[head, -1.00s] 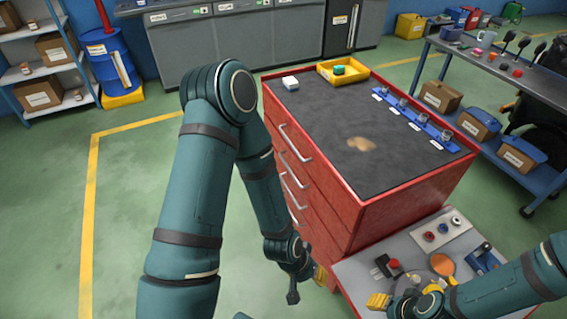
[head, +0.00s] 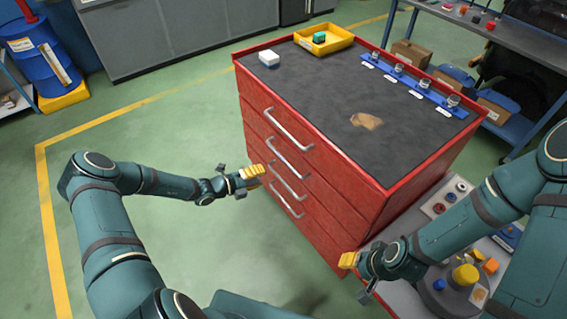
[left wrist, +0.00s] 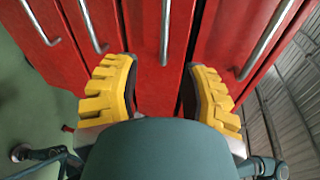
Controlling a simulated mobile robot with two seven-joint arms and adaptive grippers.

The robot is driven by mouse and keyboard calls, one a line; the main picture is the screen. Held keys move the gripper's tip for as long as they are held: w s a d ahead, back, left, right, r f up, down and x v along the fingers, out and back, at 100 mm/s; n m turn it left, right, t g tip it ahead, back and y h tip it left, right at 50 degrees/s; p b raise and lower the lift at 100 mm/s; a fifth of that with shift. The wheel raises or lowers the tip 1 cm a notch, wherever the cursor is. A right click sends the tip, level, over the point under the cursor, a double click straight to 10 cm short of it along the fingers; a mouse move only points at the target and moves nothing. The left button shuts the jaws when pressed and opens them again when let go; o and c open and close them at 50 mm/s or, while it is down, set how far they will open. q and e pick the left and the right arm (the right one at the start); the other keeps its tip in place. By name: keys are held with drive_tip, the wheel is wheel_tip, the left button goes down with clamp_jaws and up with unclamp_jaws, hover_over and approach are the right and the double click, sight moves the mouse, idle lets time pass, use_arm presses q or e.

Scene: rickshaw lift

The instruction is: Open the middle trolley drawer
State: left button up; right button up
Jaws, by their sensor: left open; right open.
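The red trolley (head: 345,205) stands in the centre of the head view, with several drawers, each with a silver bar handle; all look shut. My left gripper (head: 252,177), with yellow fingers, is open and empty in front of the drawer faces, level with the middle handles. In the left wrist view its spread fingers (left wrist: 160,88) face the red fronts. The second handle from the top (left wrist: 165,35) lies ahead, between the finger lines; contact is not visible. My right gripper (head: 350,262) is open, near the trolley's lower front right corner.
The trolley top carries a yellow tray (head: 323,40), a white box (head: 269,58) and a blue rack (head: 412,85). A low grey cart (head: 455,215) with loose parts stands at the right, under my right arm. The green floor left of the trolley is clear.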

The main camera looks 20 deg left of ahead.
sight(283, 158)
use_arm(q)
drive_tip(key=w+d+b, duration=0.1)
drive_tip(key=w, duration=0.3)
drive_tip(key=w+d+f+n+b, duration=0.1)
drive_tip(key=w+d, duration=0.1)
drive_tip(key=w, duration=0.2)
drive_tip(key=w+d+f+n+t+b, duration=0.1)
drive_tip(key=w+d, duration=0.1)
drive_tip(key=w, duration=0.1)
drive_tip(key=shift+w+d+f+y, duration=0.2)
drive_tip(key=shift+w+f+y, duration=0.1)
drive_tip(key=shift+w, duration=0.1)
clamp_jaws()
